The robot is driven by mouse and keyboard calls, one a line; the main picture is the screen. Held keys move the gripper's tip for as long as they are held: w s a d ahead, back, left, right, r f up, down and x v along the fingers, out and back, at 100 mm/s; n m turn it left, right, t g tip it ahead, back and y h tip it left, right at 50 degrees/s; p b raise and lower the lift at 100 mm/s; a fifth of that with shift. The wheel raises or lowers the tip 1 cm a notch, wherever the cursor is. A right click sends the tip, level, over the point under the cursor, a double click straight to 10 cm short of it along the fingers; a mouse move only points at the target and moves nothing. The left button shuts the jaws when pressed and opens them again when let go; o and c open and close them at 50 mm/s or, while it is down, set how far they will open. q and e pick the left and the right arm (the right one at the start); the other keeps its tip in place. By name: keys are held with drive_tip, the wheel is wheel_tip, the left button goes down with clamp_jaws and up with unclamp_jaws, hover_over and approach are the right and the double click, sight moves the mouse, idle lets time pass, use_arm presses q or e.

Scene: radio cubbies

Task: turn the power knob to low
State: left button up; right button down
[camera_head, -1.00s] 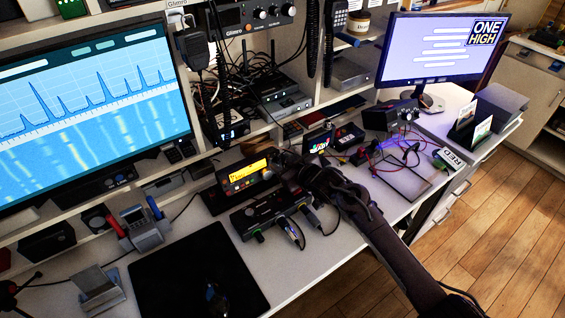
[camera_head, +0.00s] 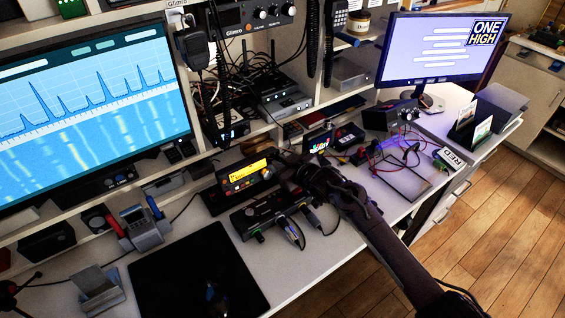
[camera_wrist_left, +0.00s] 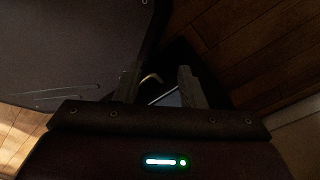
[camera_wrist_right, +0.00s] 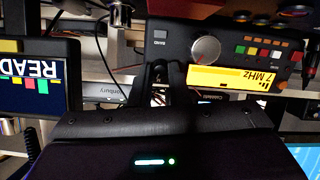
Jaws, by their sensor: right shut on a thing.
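The radio is a black box with a lit yellow display (camera_head: 247,171), on the desk left of my right gripper. The right wrist view shows its front turned over, with a yellow "7 MHz" display (camera_wrist_right: 233,77), a large silver knob (camera_wrist_right: 205,49) and coloured buttons. My right gripper (camera_head: 287,167) is at the radio's right end. Its dark fingers (camera_wrist_right: 167,72) are close together and shut at the radio's edge; they hide the power knob between them. My left gripper (camera_wrist_left: 158,82) shows in its wrist view with its fingers apart and empty, away from the radio.
A black box with plugged cables (camera_head: 270,212) sits just in front of the radio. A small screen (camera_wrist_right: 36,80) stands beside it in the right wrist view. A dark mat (camera_head: 195,270) lies at the front left. A monitor (camera_head: 440,50) reads "ONE HIGH".

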drive_tip(key=shift+f, duration=0.1)
drive_tip(key=n, duration=0.2)
drive_tip(key=shift+n+b, duration=0.4)
drive_tip(key=n+h+b, duration=0.1)
drive_tip(key=n, duration=0.2)
drive_tip(key=shift+s+a+f+t, duration=0.1)
drive_tip(key=shift+t, duration=0.3)
drive_tip(key=n+b, duration=0.2)
drive_tip(key=n, duration=0.2)
drive_tip(key=shift+f+t, duration=0.1)
drive_tip(key=shift+t, duration=0.2)
drive_tip(key=shift+n+t+b, duration=0.3)
drive_tip(key=shift+n+b, duration=0.8)
drive_tip(key=shift+n, duration=0.7)
drive_tip(key=shift+s+n, duration=0.1)
drive_tip(key=shift+n, duration=0.2)
drive_tip(key=c, duration=1.4)
unclamp_jaws()
